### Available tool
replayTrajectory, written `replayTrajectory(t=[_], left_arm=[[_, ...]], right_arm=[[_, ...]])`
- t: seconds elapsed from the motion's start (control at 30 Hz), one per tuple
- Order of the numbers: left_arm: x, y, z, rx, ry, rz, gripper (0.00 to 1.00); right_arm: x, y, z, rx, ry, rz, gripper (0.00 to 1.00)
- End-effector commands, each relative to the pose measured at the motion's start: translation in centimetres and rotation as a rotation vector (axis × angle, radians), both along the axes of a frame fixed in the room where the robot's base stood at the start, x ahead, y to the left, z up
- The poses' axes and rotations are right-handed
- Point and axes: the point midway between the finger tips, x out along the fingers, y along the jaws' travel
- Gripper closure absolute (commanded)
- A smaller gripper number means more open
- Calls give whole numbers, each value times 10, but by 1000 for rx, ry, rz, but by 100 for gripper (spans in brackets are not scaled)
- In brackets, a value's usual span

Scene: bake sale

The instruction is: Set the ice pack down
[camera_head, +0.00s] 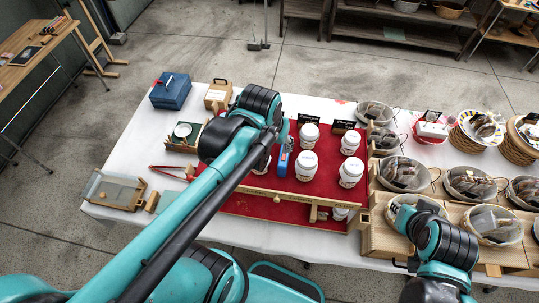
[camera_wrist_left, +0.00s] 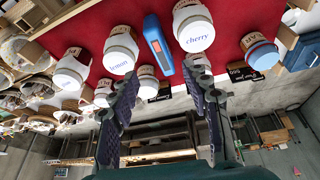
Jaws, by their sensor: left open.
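A blue slab with a grey and orange label, which I take to be the ice pack (camera_wrist_left: 158,45), lies on the red cloth (camera_wrist_left: 92,50) among white-lidded jars. In the head view the ice pack (camera_head: 283,164) shows just right of my left forearm. In the left wrist view my left gripper (camera_wrist_left: 160,72) is open with nothing between its fingers. Its fingertips are apart from the ice pack. My arm hides most of this gripper in the head view. My right arm shows at the lower right, but its gripper is not visible.
White-lidded jars (camera_head: 304,165) stand close to the ice pack. A wooden rail (camera_head: 277,194) runs along the cloth's front. Baskets of bagged goods (camera_head: 400,172) fill the right side. A blue box (camera_head: 171,92) and a wooden tray (camera_head: 117,189) are at left.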

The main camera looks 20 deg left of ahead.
Motion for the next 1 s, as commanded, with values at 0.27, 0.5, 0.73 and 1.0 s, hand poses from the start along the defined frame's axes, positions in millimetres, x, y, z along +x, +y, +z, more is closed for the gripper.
replayTrajectory(t=[0.27,0.5,0.73,1.0], left_arm=[[-46,0,-1,41,-217,-80,52],[-46,0,1,45,-238,-87,48],[-6,0,2,12,-70,-27,48],[51,0,-29,-19,174,68,48]], right_arm=[[0,0,0,0,0,0,80],[0,0,0,0,0,0,80],[0,0,3,0,0,0,80],[0,0,5,0,0,0,80]])
